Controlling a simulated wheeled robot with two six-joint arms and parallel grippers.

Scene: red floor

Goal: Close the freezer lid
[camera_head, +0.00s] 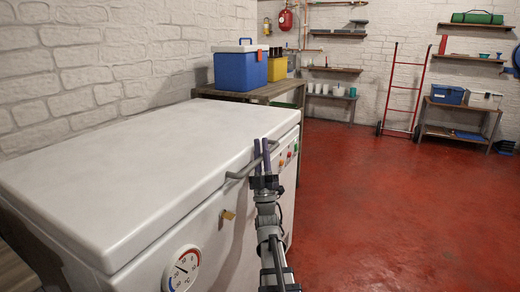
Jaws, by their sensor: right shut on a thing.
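The white chest freezer (150,240) stands along the wall at the left. Its white lid (130,150) lies down over the body, and I see no clear gap under its front edge. A grey bar handle (236,175) runs along the front edge of the lid. My right gripper (262,145) reaches up from below, with its two purple fingers at the handle bar. It is shut on the handle. My left gripper is not in view.
A round dial (182,269), a yellow lock tag (228,214) and coloured buttons sit on the freezer's front. A blue cooler (240,68) stands on a wooden table behind the freezer. The red floor (390,220) at the right is clear. A red hand truck (404,92) leans on the far wall.

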